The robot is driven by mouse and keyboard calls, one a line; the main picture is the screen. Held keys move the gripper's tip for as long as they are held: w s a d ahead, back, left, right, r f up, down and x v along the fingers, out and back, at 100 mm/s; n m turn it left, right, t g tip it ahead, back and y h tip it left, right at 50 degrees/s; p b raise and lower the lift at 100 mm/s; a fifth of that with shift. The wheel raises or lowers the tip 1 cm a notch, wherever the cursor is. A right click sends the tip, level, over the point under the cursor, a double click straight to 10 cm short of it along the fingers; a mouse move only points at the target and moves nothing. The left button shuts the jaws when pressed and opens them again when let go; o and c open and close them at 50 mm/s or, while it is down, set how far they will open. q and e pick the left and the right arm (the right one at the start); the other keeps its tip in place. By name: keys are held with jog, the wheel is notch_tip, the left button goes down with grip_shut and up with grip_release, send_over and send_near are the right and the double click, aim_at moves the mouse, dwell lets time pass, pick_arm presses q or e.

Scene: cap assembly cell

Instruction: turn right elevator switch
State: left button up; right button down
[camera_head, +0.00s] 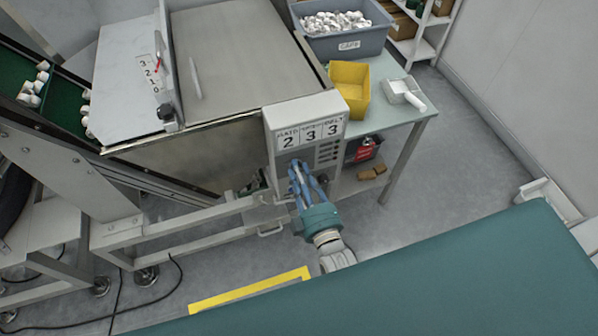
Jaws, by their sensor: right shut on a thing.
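The grey control box (305,112) stands at the middle of the head view, with the digits 2, 3 and 3 on its sloped top label. Its front panel (327,151) carries small dark buttons at the right. My right gripper (298,168) reaches up to the lower front of this panel, its blue fingers shut on a switch there. The fingers hide the switch, so its turn position cannot be seen. My left gripper is not in view.
A metal hopper (225,60) stands behind the box. A side table (407,113) holds a yellow bin (350,88), a white scoop (403,95) and a grey crate of caps (345,42). A metal frame (185,215) runs low at left.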

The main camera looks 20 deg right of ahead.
jog(key=shift+a+m, duration=0.1)
jog(key=shift+m, duration=0.3)
jog(key=shift+w+d+r+m, duration=0.1)
jog(key=shift+m, duration=2.75)
jog(key=shift+d+r+m, duration=0.1)
jog(key=shift+m, duration=2.8)
jog(key=shift+w+d+r+m, duration=0.1)
jog(key=shift+m, duration=2.75)
jog(key=c, duration=1.5)
grip_release()
jog(key=s, duration=1.2)
jog(key=shift+s+d+f, duration=0.1)
jog(key=shift+s+d, duration=0.05)
jog(key=shift+d, duration=0.1)
